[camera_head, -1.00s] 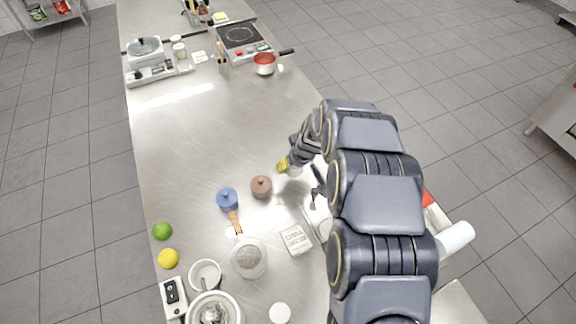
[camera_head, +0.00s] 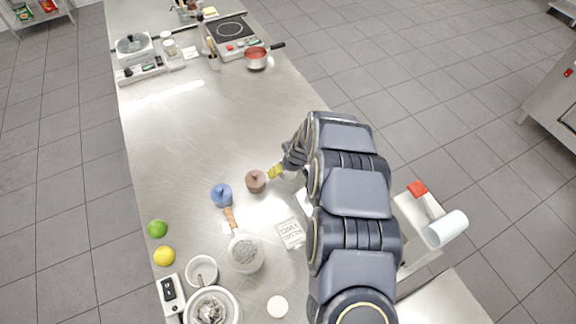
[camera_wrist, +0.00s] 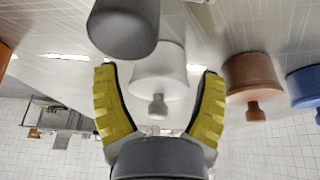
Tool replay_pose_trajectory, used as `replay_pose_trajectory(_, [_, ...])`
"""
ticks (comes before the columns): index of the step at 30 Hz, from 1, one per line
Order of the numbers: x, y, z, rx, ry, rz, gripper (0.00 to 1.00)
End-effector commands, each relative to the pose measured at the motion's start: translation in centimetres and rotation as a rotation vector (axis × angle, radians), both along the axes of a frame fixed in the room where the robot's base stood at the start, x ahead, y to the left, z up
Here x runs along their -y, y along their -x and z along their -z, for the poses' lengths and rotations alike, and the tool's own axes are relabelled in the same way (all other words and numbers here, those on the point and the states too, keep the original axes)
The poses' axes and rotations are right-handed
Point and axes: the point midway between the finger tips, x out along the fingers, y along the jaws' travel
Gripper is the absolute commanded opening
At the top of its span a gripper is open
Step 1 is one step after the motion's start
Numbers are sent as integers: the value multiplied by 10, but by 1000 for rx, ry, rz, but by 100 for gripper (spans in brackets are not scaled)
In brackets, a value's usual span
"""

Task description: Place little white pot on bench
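The little white pot (camera_wrist: 158,68) with a knobbed lid shows in the wrist view, which looks upside down. It lies between the two yellow fingers of my gripper (camera_wrist: 158,85), with gaps visible on both sides, so the fingers are open around it. In the head view my gripper (camera_head: 276,172) is low over the steel bench (camera_head: 190,130), just right of the brown pot; the white pot is mostly hidden there by my arm. Whether the pot touches the bench is hard to tell.
A brown lidded pot (camera_head: 256,182) and a blue lidded pot (camera_head: 222,194) stand close on the left. A dark grey rounded object (camera_wrist: 123,28) is near the fingers in the wrist view. A strainer (camera_head: 245,254) and a card (camera_head: 290,233) lie nearer. The bench's middle is clear.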

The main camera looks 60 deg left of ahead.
Motion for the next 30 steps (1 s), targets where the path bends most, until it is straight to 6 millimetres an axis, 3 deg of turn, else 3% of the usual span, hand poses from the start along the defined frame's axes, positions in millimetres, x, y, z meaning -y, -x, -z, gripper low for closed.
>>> replay_pose_trajectory(8, [4, 0, -13, -1, -1, 1, 71])
replay_pose_trajectory(21, [35, -1, -87, 1, -1, 1, 71])
replay_pose_trajectory(30, [45, 0, -113, 1, -1, 0, 71])
